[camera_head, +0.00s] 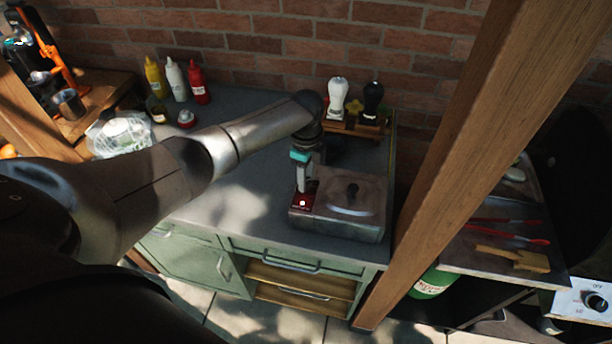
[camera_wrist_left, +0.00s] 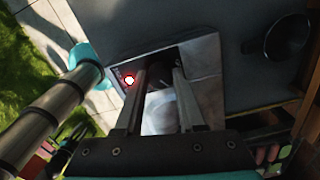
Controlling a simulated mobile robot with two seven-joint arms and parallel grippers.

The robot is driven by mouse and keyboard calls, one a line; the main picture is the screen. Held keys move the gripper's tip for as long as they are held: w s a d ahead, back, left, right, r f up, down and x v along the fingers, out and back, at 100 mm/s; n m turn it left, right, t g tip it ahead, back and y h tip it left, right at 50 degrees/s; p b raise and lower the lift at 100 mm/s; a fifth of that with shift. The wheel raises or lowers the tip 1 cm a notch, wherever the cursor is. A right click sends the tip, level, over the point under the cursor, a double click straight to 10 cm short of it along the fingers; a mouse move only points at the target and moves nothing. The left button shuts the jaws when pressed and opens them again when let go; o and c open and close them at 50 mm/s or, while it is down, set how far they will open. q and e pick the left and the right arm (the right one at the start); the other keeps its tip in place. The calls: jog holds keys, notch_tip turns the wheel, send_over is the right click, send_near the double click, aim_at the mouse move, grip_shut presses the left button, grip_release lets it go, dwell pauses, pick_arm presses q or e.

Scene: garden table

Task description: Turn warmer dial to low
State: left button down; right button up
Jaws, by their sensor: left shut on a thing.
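The warmer (camera_head: 335,228) is a steel box with a lid and a black lid knob (camera_head: 352,190), on the right end of the grey counter. A dark red control panel (camera_head: 303,204) with a lit red light is on its left end. My left gripper (camera_head: 303,186) points down at this panel. In the left wrist view, the fingers (camera_wrist_left: 162,72) stand a little apart beside the red light (camera_wrist_left: 129,80). A dark round piece shows between their tips. The gripper is shut on the dial, which the fingers mostly hide; its setting cannot be read. My right gripper is not in view.
White and black shakers (camera_head: 338,98) stand on a wooden stand behind the warmer. Sauce bottles (camera_head: 174,78) stand at the back left. A wooden post (camera_head: 480,150) rises right of the counter. Another dial (camera_head: 597,301) sits on a white panel far right.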

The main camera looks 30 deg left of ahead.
pick_arm(q)
jog(key=c, duration=0.5)
grip_release()
jog(key=shift+r, duration=0.1)
notch_tip(320, 180, up, 15)
jog(key=shift+d, duration=0.1)
dwell(0.5)
